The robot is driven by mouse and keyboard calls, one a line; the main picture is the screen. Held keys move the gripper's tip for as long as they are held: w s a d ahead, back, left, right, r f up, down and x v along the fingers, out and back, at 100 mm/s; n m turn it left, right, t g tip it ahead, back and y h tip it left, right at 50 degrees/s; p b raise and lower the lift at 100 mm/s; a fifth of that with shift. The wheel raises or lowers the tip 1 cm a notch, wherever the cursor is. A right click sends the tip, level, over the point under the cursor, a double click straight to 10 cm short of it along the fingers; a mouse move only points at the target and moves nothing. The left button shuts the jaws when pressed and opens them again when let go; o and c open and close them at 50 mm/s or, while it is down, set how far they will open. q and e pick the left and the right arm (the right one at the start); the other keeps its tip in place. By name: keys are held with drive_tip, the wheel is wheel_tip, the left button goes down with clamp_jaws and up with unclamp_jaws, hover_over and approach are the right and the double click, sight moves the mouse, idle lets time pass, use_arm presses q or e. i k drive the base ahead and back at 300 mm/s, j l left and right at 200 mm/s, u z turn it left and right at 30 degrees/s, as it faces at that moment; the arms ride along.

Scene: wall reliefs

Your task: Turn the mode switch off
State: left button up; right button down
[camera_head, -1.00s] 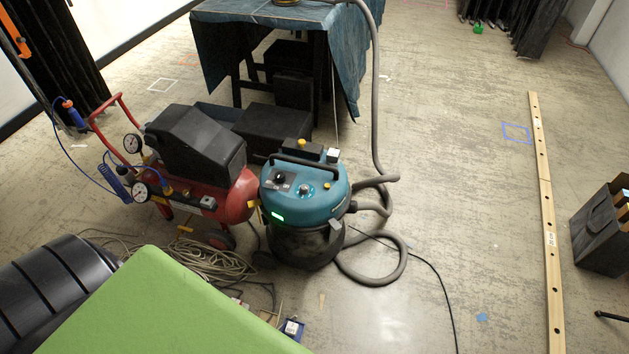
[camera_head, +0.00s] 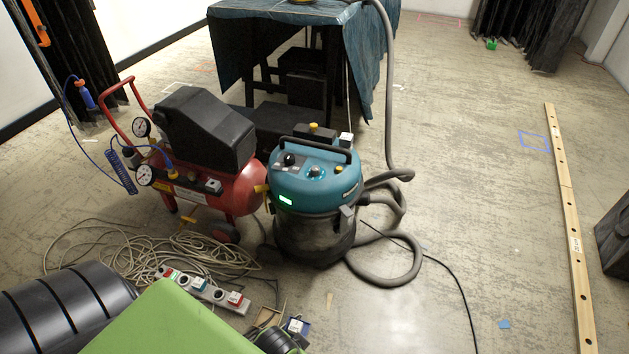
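A teal and black vacuum cleaner (camera_head: 315,190) stands on the floor near the middle of the view. Its sloped top panel carries a black knob (camera_head: 289,159) at the left and a pale-ringed knob (camera_head: 316,171) at the right. I cannot tell which of them is the mode switch, and their markings are too small to read. Neither of my grippers is in view.
A red air compressor (camera_head: 205,185) stands close left of the vacuum. A grey hose (camera_head: 390,280) loops right of it. Coiled cable and a power strip (camera_head: 205,290) lie in front. A green surface (camera_head: 165,325) fills the bottom left. Floor on the right is mostly clear, with a wooden beam (camera_head: 570,230).

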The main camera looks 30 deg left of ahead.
sight(289, 159)
drive_tip(key=u, duration=2)
drive_tip(key=l, duration=0.1)
